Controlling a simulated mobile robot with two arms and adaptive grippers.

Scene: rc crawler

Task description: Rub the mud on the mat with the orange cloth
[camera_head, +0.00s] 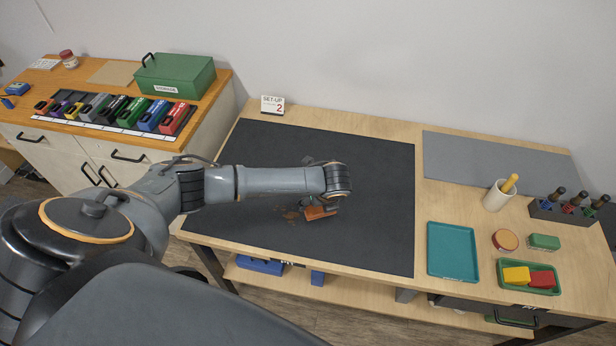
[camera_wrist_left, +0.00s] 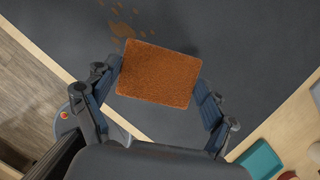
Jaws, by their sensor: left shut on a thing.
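The orange cloth (camera_wrist_left: 158,75) is a flat rectangular pad between the fingers of my left gripper (camera_wrist_left: 160,92), which is shut on it. In the head view the cloth (camera_head: 318,213) shows below the end of my left arm, low over the dark mat (camera_head: 385,220). I cannot tell whether it touches the mat. The brown mud (camera_head: 291,214) lies as several spots on the mat just left of the cloth. In the wrist view the mud (camera_wrist_left: 122,29) shows beyond the cloth's upper left edge. In the head view my left gripper (camera_head: 318,205) is mostly hidden by the wrist.
A teal tray (camera_head: 452,252), a green tray (camera_head: 527,289) with yellow and red blocks, and a white cup (camera_head: 497,196) stand right of the mat. A grey mat (camera_head: 490,165) lies at the back right. A set-up card (camera_head: 272,105) stands behind the dark mat.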

